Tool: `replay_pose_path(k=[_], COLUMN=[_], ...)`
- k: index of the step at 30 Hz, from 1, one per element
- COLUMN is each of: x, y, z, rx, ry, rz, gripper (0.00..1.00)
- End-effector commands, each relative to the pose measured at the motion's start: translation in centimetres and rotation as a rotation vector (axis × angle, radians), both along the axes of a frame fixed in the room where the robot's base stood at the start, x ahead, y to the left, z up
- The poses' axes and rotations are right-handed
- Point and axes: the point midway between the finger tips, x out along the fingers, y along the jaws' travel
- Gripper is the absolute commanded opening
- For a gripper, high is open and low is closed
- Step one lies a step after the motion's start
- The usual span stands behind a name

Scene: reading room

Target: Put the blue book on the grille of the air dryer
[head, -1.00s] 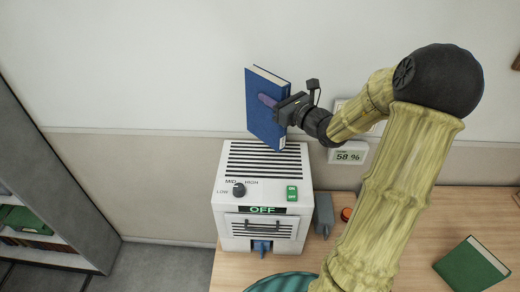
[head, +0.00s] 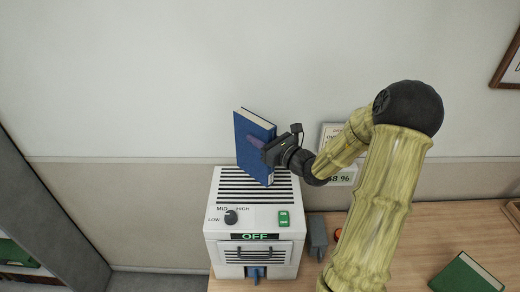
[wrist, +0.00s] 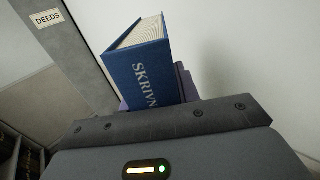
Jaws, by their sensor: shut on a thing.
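The blue book (head: 252,145) is upright and slightly tilted, above the back of the air dryer's slatted grille (head: 236,188). Its lower end overlaps the grille in the head view; I cannot tell whether it touches. My gripper (head: 258,143) is shut on the book from the right side. In the wrist view the book (wrist: 150,75) shows its spine with the letters "SKRIVN" and its page edges. The white air dryer (head: 262,216) stands on the desk, its display (head: 255,236) reading "OFF" and its knob (head: 231,217) near MID.
A grey object (head: 317,236) stands just right of the dryer. A green book (head: 466,274) lies on the wooden desk (head: 400,235) at the right. A wall display (head: 343,178) is partly hidden behind my arm. A grey shelf (head: 45,215) stands at the left.

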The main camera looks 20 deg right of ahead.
Motion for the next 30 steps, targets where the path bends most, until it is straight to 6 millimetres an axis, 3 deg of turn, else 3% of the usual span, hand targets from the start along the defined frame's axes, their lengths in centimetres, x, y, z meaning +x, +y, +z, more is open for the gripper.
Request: replay_pose_path(k=[14,24,30], x=[0.1,0.1,0.0], y=[-0.1,0.0,-0.1], z=[-0.6,-3.8,-4.5], rx=[0.001,0.003,-0.001], ry=[-0.004,-0.003,-0.006], rz=[-0.001,-0.001,-0.002], gripper=[0.0,0.0,0.0])
